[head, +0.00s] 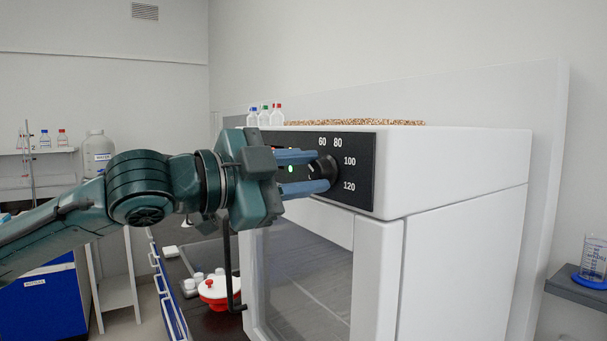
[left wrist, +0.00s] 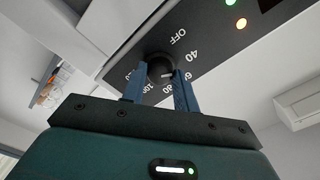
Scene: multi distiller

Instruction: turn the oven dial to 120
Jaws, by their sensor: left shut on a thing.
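The oven dial (head: 327,168) is a round black knob on the black control panel (head: 362,160) of the white oven. Numbers 60, 80, 100 and 120 show around it in the head view. My left gripper (head: 319,171) comes in from the left, its blue fingers shut on the dial, one above and one below. The left wrist view shows the dial (left wrist: 160,66) between the fingertips, with OFF and 40 readable beside it. A small pale mark shows on the dial near the 60 and 80 side; its exact setting is hard to tell. My right gripper is not in view.
The oven (head: 458,178) has a glass front below the panel. Small bottles (head: 264,116) and a brown speckled slab (head: 355,122) rest on top. A red and white container (head: 218,290) stands on the dark counter below my arm. A beaker (head: 593,260) stands on a shelf at right.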

